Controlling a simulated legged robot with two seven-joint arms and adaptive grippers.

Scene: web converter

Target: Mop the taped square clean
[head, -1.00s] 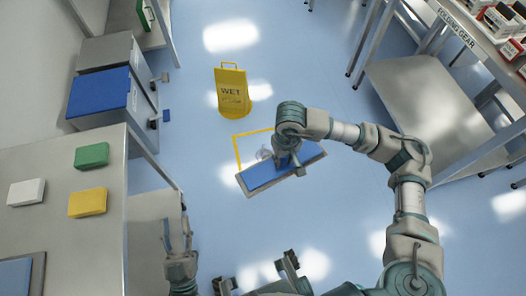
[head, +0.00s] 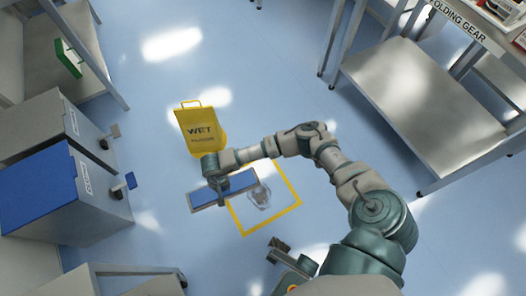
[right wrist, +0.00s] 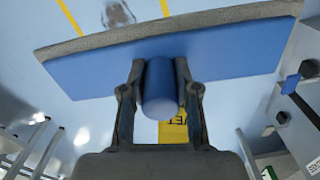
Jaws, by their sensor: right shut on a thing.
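The mop (head: 241,183) is a flat blue plate with a grey pad edge, held low over the floor. My right gripper (head: 217,183) is shut on its blue grip; the right wrist view shows the grip (right wrist: 160,90) between both fingers. The yellow taped square (head: 281,214) lies on the floor, with the mop across its upper-left side and hiding part of that tape. A greyish wet spill (head: 259,196) lies inside the square, right beside the mop. I cannot tell whether the pad touches the floor.
A yellow wet-floor sign (head: 200,128) stands just behind the mop. Bins with a blue lid (head: 55,193) and a grey body (head: 40,125) stand at left. A steel shelf unit (head: 420,105) stands at right. Floor between them is open.

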